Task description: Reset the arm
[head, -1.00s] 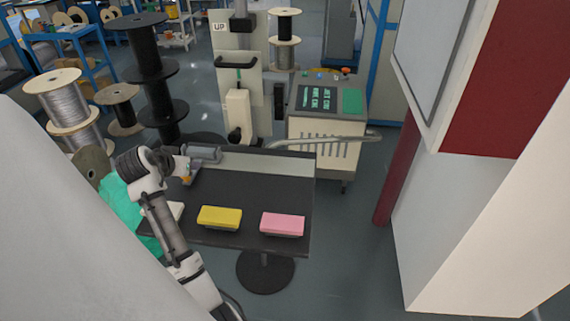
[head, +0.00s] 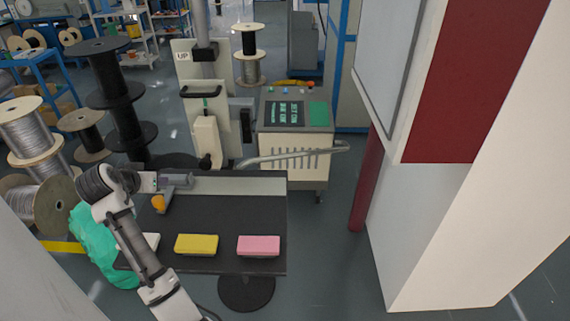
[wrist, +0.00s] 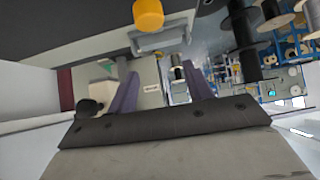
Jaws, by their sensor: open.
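My arm (head: 140,250) rises at the lower left in the head view and bends at a dark, ribbed joint. My gripper (head: 192,181) points right, above the far left part of the dark table (head: 238,210). In the wrist view, the two purplish fingers of my gripper (wrist: 157,90) stand apart with nothing visible between them. An orange cylindrical piece (head: 158,203) shows just below the gripper in the head view. It also appears at the top of the wrist view (wrist: 147,14), clear of the fingers.
A yellow block (head: 196,245), a pink block (head: 258,246) and a partly hidden white one line the table's near edge. A control cabinet (head: 293,160) with a grey pipe stands behind. Wire spools (head: 28,128) and a green bag (head: 100,245) are left; a white-and-red wall is right.

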